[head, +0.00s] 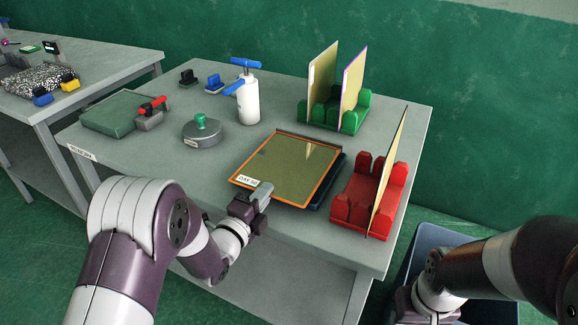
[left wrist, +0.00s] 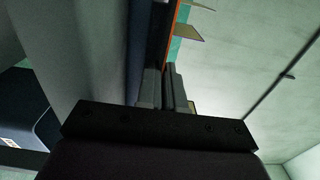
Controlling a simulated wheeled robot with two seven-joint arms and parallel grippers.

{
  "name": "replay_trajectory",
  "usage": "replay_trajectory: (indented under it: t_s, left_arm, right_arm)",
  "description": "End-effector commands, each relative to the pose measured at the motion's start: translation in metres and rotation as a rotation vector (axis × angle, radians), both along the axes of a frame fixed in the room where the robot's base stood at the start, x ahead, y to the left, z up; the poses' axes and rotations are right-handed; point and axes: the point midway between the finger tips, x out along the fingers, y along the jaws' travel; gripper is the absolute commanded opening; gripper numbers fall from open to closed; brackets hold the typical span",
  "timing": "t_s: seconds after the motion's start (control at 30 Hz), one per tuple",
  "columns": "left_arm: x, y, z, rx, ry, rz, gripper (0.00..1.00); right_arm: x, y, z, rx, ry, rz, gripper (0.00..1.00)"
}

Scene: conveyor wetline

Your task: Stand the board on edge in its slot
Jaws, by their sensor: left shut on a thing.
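The orange-edged board (head: 290,165) with a white label lies nearly flat over a dark blue tray (head: 337,180) on the grey table. My left gripper (head: 262,192) is shut on the board's near edge, beside the label. In the left wrist view the board's orange edge (left wrist: 170,35) runs up from between the fingers (left wrist: 165,88). A red slotted rack (head: 353,197) stands right of the tray and holds one upright board (head: 391,165). A green slotted rack (head: 333,112) behind holds two upright boards (head: 322,72). My right arm is at the lower right; its fingers are unclear.
A white bottle with a blue top (head: 249,103), a round grey weight with a green knob (head: 201,131) and a green pad (head: 112,113) stand on the left half of the table. A blue bin (head: 428,238) stands below the table's right edge.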

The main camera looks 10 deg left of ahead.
Motion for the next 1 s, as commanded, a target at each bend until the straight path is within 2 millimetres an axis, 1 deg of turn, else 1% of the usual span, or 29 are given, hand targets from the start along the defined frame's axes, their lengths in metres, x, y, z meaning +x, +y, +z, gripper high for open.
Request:
replay_trajectory:
  t_s: [0.57, 1.0]
  left_arm:
    - [0.0, 0.0, 0.001, 0.0, 0.0, 0.0, 0.0]
    - [0.0, 0.0, 0.012, 0.0, -0.001, 0.0, 0.0]
  right_arm:
    - [0.0, 0.0, 0.0, 0.0, 0.0, 0.0, 0.46]
    - [0.0, 0.0, 0.006, 0.0, 0.0, 0.0, 0.46]
